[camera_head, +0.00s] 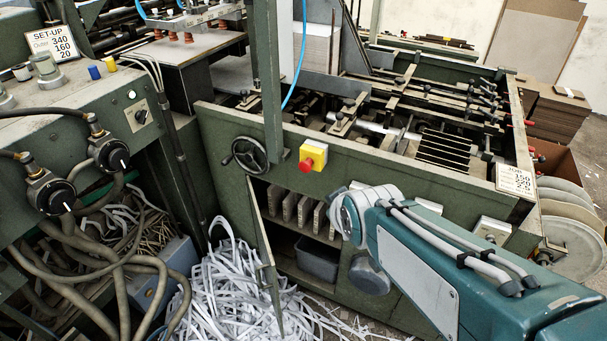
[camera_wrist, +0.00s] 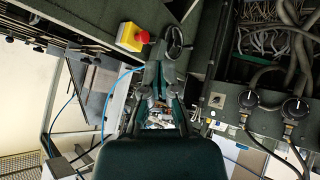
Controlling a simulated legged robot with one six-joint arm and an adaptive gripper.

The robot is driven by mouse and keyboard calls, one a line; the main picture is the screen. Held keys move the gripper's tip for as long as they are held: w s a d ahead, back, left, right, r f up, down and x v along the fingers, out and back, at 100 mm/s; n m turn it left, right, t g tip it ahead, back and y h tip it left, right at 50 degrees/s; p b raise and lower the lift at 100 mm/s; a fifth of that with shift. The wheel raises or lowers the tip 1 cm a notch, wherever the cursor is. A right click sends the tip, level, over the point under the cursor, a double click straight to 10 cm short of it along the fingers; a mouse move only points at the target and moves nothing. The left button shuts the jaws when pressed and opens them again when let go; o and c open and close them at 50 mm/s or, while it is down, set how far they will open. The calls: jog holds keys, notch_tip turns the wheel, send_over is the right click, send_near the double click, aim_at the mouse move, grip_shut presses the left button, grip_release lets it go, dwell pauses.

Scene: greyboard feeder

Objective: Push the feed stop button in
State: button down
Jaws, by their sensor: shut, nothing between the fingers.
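The feed stop button is a red mushroom button (camera_head: 307,163) on a yellow box (camera_head: 317,152), fixed to the green side panel of the machine. In the wrist view the red button (camera_wrist: 143,37) sticks out from its yellow box (camera_wrist: 129,36), at the upper left of the fingers. My gripper (camera_wrist: 163,68) is dark, shut and empty, and stands apart from the button in that picture. The head view shows my teal arm at the lower right, but the fingers cannot be made out there. How far the fingertips are from the button is hard to tell.
A black handwheel (camera_head: 248,155) sits left of the button and shows close to the fingertips in the wrist view (camera_wrist: 175,42). A green post (camera_head: 268,80) rises between them. An open cabinet door (camera_head: 266,265) and shredded paper (camera_head: 235,280) lie below. A control panel with knobs (camera_head: 113,154) is at left.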

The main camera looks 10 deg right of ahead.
jog(key=w+a+f+n+t+y, duration=0.2)
jog(key=w+f+n+t, duration=0.7)
jog(key=w+f+n, duration=0.3)
jog(key=shift+w+f+n, duration=0.3)
jog(key=shift+f+n, duration=0.15)
jog(key=shift+n, duration=0.75)
jog(key=shift+w, duration=0.1)
send_near(301, 167)
jog(key=w+a, duration=0.4)
jog(key=shift+w+d+f, duration=0.15)
jog(key=shift+w+d, duration=1.3)
jog(key=shift+d, duration=0.1)
